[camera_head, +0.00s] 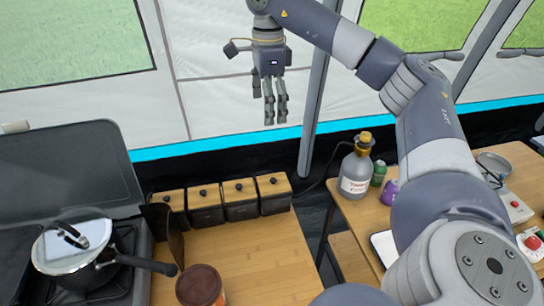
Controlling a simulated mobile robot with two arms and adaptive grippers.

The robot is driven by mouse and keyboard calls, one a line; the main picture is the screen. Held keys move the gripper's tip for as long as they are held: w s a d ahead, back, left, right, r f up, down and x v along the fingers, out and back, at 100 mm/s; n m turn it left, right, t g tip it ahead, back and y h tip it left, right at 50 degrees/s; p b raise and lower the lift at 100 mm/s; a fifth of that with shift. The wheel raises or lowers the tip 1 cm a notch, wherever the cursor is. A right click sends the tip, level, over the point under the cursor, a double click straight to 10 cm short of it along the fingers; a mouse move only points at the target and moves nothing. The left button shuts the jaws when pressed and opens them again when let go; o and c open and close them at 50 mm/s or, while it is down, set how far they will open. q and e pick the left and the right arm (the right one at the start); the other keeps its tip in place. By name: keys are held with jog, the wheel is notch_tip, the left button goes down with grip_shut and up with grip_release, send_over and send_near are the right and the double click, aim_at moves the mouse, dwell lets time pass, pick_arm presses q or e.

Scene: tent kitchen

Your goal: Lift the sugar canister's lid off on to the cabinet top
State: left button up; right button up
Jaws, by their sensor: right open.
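Several dark square canisters with wooden lids and black knobs stand in a row at the back of the wooden cabinet top (245,265). The lids from left to right include the leftmost one (168,197), a second (203,191), a third (239,188) and the rightmost one (273,182). All these lids are on. No label is readable, so I cannot tell which canister holds sugar. My right gripper (275,112) hangs fingers down, open and empty, in front of the tent wall and well above the canisters. My left gripper is not in view.
A stove with a lidded pot (72,245) stands at left, its black handle (148,264) reaching over the cabinet's edge. A brown-lidded jar (200,284) stands at the front. The cabinet top's middle and right are clear. A labelled bottle (355,175) stands on the right table.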

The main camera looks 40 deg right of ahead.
jog(key=b, duration=1.4)
send_over(267, 184)
notch_tip(267, 184, down, 15)
jog(key=f, duration=0.6)
jog(key=shift+s+d, duration=0.1)
jog(key=shift+s, duration=0.15)
jog(key=f, duration=0.1)
jog(key=f+p, duration=0.1)
jog(key=f, duration=0.3)
jog(key=shift+w, duration=0.25)
jog(key=c, duration=1.1)
